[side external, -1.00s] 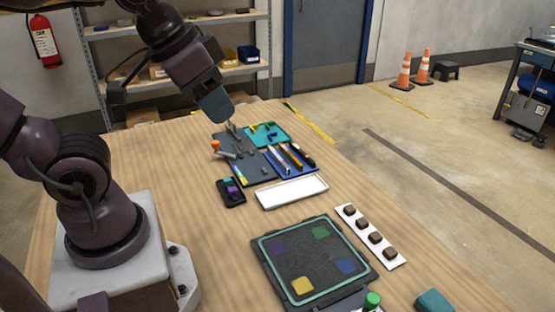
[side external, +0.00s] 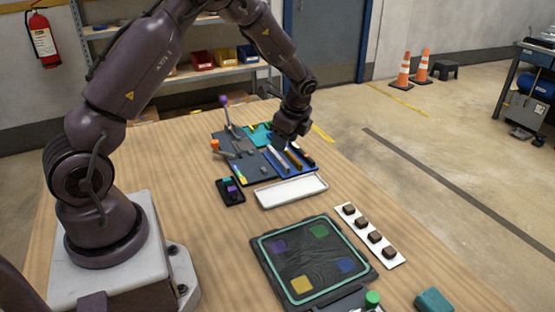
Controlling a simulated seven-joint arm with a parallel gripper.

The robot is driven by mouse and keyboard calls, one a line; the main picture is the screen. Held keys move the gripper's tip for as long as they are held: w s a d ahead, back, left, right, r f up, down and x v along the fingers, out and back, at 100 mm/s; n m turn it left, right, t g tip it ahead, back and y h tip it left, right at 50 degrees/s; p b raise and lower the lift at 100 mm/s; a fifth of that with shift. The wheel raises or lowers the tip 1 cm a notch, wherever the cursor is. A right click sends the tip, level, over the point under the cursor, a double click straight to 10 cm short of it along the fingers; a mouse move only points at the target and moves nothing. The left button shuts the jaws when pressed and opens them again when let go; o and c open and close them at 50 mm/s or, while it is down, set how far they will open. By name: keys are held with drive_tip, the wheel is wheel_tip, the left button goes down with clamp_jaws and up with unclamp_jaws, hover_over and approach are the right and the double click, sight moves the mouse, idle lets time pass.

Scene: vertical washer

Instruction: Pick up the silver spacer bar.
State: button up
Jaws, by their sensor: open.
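The silver spacer bar (side external: 278,158) appears as a pale bar at the left of a blue tray (side external: 314,172) on the wooden table. An orange bar (side external: 293,160) and a dark bar (side external: 305,157) lie beside it in the same tray. My gripper (side external: 286,143) is open and points down over the far end of the tray, close above the bars. Its fingers are small and dark here, and I cannot tell whether they touch a bar. The far ends of the bars are partly hidden behind it.
A dark board with purple-knobbed (side external: 224,100) and orange-knobbed levers (side external: 215,145) stands left of the blue tray. A teal tray (side external: 256,136) lies behind. An empty white tray (side external: 291,191) lies in front, and a black panel with coloured squares (side external: 314,258) is nearer.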

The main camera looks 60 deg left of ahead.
drive_tip(key=w+a+m, duration=0.2)
drive_tip(key=w+m, duration=0.1)
drive_tip(key=m, duration=0.1)
drive_tip(key=m+t+y, duration=0.1)
drive_tip(key=m, duration=0.1)
hover_over(282, 161)
drive_tip(key=d, duration=0.2)
drive_tip(key=f, duration=0.6)
drive_tip(key=shift+w+f, duration=0.3)
drive_tip(key=shift+w, duration=0.1)
drive_tip(key=x, duration=0.4)
drive_tip(key=shift+s+f, duration=0.15)
drive_tip(key=shift+s, duration=0.25)
drive_tip(key=shift+a+f, duration=0.2)
drive_tip(key=shift+f, duration=0.25)
clamp_jaws()
